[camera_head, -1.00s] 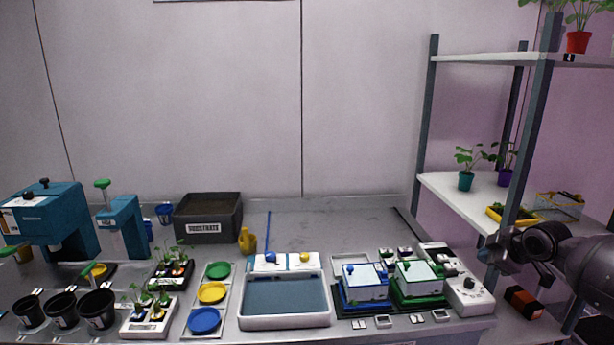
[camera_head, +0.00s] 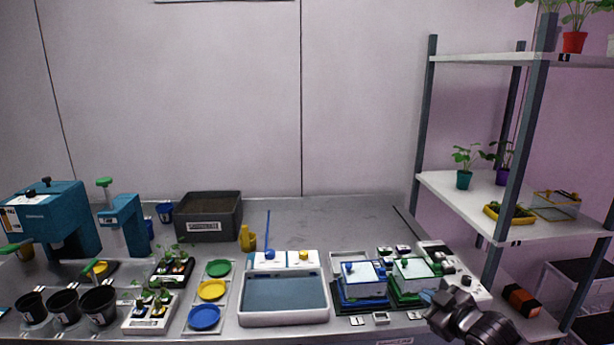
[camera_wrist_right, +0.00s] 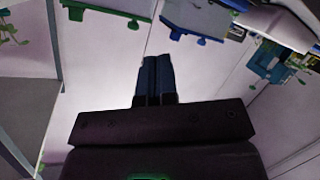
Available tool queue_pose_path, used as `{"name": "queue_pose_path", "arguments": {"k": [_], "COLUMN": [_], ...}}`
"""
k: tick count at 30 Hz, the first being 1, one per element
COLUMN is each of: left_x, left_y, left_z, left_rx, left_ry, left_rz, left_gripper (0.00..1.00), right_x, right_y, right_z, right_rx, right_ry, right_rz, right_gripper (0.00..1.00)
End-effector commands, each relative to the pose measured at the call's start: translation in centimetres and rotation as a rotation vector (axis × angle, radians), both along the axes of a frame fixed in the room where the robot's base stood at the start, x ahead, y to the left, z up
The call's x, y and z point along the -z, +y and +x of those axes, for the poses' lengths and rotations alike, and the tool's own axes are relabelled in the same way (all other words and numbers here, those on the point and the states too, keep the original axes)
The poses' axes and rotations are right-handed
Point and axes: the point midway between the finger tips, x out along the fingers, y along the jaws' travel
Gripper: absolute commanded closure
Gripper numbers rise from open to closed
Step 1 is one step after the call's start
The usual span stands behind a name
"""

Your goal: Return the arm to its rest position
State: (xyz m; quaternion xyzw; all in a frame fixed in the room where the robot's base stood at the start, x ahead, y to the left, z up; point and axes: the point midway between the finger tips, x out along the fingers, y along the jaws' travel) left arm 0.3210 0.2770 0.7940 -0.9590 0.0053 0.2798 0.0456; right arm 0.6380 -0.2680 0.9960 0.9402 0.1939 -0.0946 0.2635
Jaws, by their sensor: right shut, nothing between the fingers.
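My right gripper (camera_head: 438,304) is at the lower right of the head view, in front of the bench's right end and close to the green-based box. In the right wrist view its two dark fingers (camera_wrist_right: 157,78) are together with nothing between them. Part of the right arm runs out of the bottom of the head view. My left gripper does not show.
A box with a green base (camera_head: 412,272) and one with a blue base (camera_head: 362,280) stand near the gripper. A grey-posted shelf rack (camera_head: 512,190) with potted plants stands at the right. A water basin (camera_head: 283,298) is left of the boxes. The bench's back middle is clear.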

Motion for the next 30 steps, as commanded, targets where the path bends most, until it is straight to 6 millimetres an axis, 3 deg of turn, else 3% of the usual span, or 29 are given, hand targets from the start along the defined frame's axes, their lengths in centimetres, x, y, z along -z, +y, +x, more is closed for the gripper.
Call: {"name": "queue_pose_path", "arguments": {"k": [1, 7, 24, 30], "left_x": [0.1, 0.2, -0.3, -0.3], "left_y": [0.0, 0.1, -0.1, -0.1], "left_z": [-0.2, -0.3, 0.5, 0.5], "left_rx": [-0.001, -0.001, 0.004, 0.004], "left_ry": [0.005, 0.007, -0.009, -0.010], "left_rz": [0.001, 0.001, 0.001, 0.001], "left_gripper": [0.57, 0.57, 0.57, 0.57], "right_x": [1.4, 5.5, 17.8, 19.9], "right_y": [0.7, 1.7, -0.6, -0.7], "right_z": [-1.7, -7.8, -27.5, -31.1], "right_rx": [0.014, 0.097, 0.463, 0.507], "right_ry": [0.003, 0.009, 0.257, 0.325], "right_rz": [0.040, 0.148, 0.316, 0.322], "right_gripper": [1.00, 1.00, 1.00, 1.00]}}
